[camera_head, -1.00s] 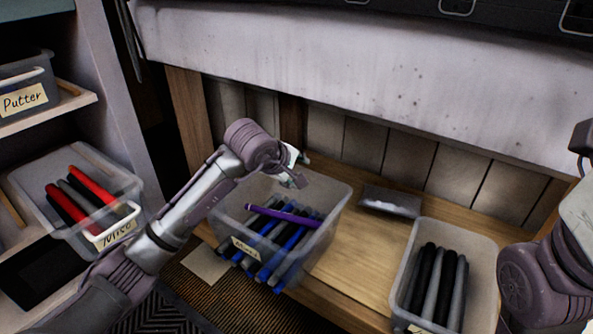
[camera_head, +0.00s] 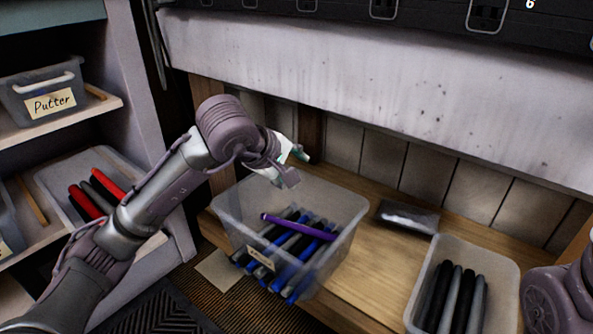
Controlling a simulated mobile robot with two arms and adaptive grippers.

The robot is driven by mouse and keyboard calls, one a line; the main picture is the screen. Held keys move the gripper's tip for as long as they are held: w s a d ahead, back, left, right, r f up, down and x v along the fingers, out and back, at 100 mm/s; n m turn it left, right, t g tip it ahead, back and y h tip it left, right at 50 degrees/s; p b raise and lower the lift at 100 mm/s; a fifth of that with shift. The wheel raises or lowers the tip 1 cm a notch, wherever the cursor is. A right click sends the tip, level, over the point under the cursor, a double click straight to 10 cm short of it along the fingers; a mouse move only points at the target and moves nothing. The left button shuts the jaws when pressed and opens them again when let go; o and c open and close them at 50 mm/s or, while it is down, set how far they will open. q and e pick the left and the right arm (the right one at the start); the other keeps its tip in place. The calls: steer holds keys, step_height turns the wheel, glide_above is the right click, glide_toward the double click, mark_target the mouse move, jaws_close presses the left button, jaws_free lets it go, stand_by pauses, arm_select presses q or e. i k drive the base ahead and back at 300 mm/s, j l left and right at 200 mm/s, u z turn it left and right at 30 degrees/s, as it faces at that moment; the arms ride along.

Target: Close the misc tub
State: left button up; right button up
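A clear open tub (camera_head: 345,207) stands on the wooden bench in the middle, with several blue, black and grey grips and one purple grip (camera_head: 298,227) lying across the top. Its front label (camera_head: 260,258) is too small to read surely. No lid is on it. My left gripper (camera_head: 297,168) is above the tub's back rim, fingers apart, with nothing seen between them. My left arm partly covers a clear tub with red and black grips (camera_head: 85,202) on the left shelf. My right arm shows at the right edge; its gripper is out of view.
A clear tub (camera_head: 497,253) of black and grey grips stands at the right. A small clear plastic item (camera_head: 408,217) lies between the tubs. The "Putter" tub (camera_head: 45,92) is on the upper left shelf. A pale wall panel (camera_head: 380,90) rises behind the bench.

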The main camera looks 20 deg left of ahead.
mark_target(94, 201)
steer(key=k+j, duration=0.25)
steer(key=k, duration=0.25)
steer(key=k+j, duration=0.2)
steer(key=k, duration=0.25)
